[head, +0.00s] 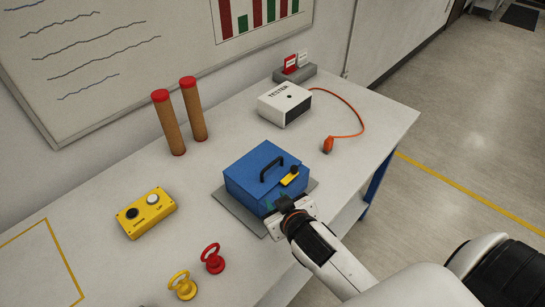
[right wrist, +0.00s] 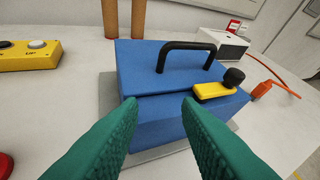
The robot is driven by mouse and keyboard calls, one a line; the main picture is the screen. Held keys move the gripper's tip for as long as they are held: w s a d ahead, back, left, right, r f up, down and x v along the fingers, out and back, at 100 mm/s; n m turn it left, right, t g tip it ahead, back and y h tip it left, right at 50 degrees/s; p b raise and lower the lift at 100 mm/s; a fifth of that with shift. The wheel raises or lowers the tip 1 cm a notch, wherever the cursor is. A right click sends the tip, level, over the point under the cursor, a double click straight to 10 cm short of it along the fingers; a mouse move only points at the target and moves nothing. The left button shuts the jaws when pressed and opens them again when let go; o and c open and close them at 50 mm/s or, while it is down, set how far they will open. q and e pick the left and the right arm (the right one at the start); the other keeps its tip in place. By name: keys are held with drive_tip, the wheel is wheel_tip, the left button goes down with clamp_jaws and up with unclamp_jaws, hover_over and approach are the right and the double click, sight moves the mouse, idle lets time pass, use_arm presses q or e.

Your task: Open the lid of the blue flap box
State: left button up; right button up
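The blue flap box (head: 252,172) sits on a grey plate (head: 243,214) on the table, its lid shut. A black handle (head: 271,167) stands on the lid, and a yellow latch (head: 290,180) with a black knob is at the front edge. In the right wrist view the box (right wrist: 140,65), handle (right wrist: 186,46) and latch (right wrist: 213,91) are straight ahead. My right gripper (head: 272,206) is at the front of the box; its green fingers (right wrist: 160,118) are apart with nothing between them. My left gripper is not in view.
Two red-capped tubes (head: 168,123) stand behind. A white tester (head: 285,104) has an orange cable and probe (head: 328,145). The table's front edge is near my right arm.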

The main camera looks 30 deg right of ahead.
drive_tip(key=w+a+r+n+t+y, duration=0.2)
drive_tip(key=w+a+r+t+y, duration=0.1)
drive_tip(key=r, duration=0.3)
drive_tip(key=w+a+r+n+t+y, duration=0.2)
drive_tip(key=w+r+t, duration=0.1)
drive_tip(key=r, duration=0.4)
drive_tip(key=w+a+r+n+t+y, duration=0.2)
drive_tip(key=a+r+t+y, duration=0.1)
drive_tip(key=r, duration=0.3)
drive_tip(key=s+a+r+n+g+y, duration=0.1)
drive_tip(key=a+r+n+g+y, duration=0.35)
drive_tip(key=n+y, duration=0.45)
drive_tip(key=n+g+h, duration=0.5)
drive_tip(key=g+h, duration=1)
approach(272, 163)
drive_tip(key=shift+n+t, duration=0.25)
drive_tip(key=shift+n, duration=0.05)
drive_tip(key=f+p, duration=0.1)
drive_tip(key=f, duration=0.1)
drive_tip(key=f+p, duration=0.1)
drive_tip(key=f, duration=0.2)
drive_tip(key=w+f+p, duration=0.1)
drive_tip(key=f+p, duration=0.1)
drive_tip(key=shift+a+f, duration=0.25)
drive_tip(key=shift+f, duration=0.1)
drive_tip(key=shift+c, duration=0.4)
